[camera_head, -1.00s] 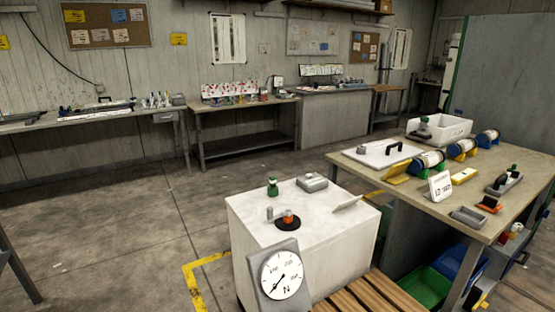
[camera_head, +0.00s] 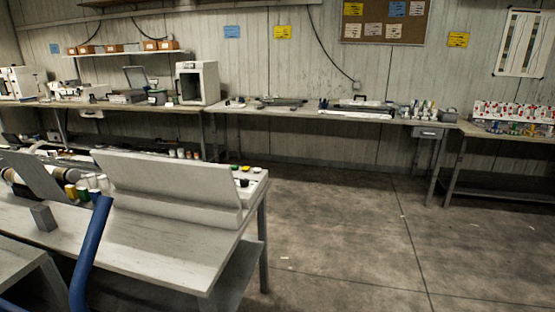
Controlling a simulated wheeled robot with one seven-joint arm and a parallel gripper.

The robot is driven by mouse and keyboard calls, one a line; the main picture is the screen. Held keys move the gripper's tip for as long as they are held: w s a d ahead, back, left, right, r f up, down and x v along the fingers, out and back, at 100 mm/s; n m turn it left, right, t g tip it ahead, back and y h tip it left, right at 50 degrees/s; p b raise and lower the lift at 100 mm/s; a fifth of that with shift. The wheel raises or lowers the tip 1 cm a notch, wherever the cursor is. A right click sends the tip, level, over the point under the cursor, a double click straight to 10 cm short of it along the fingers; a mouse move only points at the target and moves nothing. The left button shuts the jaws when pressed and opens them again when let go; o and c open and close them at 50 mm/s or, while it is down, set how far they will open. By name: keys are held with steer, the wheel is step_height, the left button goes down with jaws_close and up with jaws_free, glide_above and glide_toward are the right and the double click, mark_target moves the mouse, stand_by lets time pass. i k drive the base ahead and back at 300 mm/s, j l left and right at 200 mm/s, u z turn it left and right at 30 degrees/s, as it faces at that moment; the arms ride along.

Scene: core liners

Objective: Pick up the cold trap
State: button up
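I cannot pick out a cold trap for certain in this view. The objects on the benches are small and distant. My gripper is not in view.
A near table (camera_head: 160,254) at left carries a long pale upright panel (camera_head: 175,182), several small jars and a grey block (camera_head: 43,217). A blue curved bar (camera_head: 88,258) rises in front. Benches line the back wall, one with a white box-shaped cabinet (camera_head: 197,83). Open floor (camera_head: 345,235) lies right.

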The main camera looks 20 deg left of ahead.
mark_target(92, 101)
steer(key=i+u, duration=0.15)
steer(key=i, duration=5.4)
steer(key=i+u, duration=0.35)
steer(key=i, duration=0.3)
steer(key=i+l+u, duration=0.35)
steer(key=i, duration=0.25)
steer(key=i+j+u, duration=0.15)
steer(key=u, duration=0.25)
steer(key=i+u, duration=0.25)
steer(key=u, duration=0.2)
steer(key=i+u, duration=0.25)
steer(key=u, duration=0.15)
steer(key=i+u, duration=0.2)
steer(key=u, duration=0.2)
steer(key=i+j+u, duration=0.1)
steer(key=i+u, duration=0.2)
steer(key=i, duration=0.35)
steer(key=i+u, duration=0.35)
steer(key=i, duration=4.05)
